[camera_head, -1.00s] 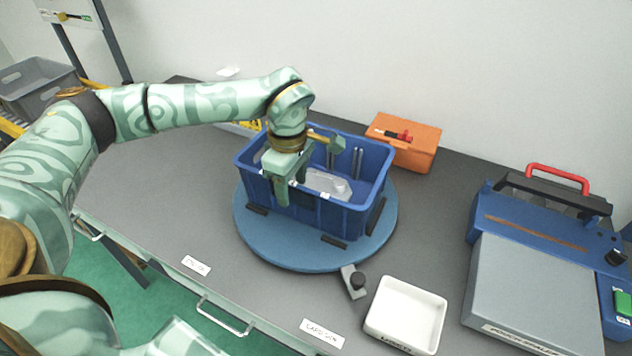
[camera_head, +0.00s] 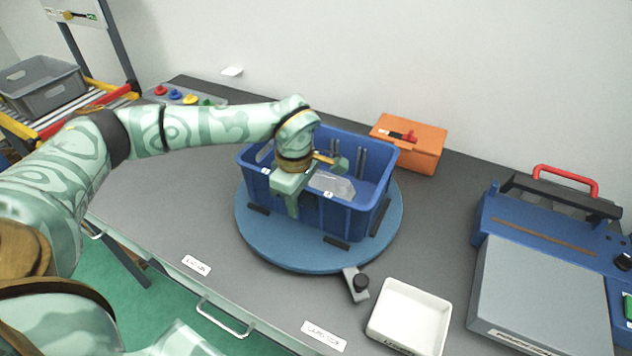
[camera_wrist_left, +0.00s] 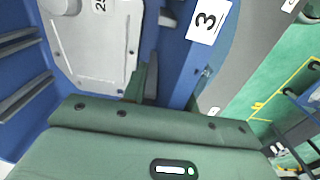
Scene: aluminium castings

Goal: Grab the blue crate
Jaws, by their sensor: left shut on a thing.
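The blue crate (camera_head: 355,215) stands upright on a round blue turntable (camera_head: 290,252), between black stops. A pale grey casting (camera_head: 331,185) lies inside it and also shows in the left wrist view (camera_wrist_left: 97,40). My left gripper (camera_head: 291,197) is at the crate's near wall, one finger outside it, and is shut on that wall. In the left wrist view the crate wall (camera_wrist_left: 172,50) runs up from the gripper, near a label with a 3. The inner finger is partly hidden. My right gripper is not in view.
An orange box (camera_head: 410,143) stands behind the crate. A white tray (camera_head: 409,316) and a small clamp (camera_head: 357,284) are in front. A blue and grey machine (camera_head: 545,270) fills the right side. A grey crate (camera_head: 42,85) is on a rack at far left.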

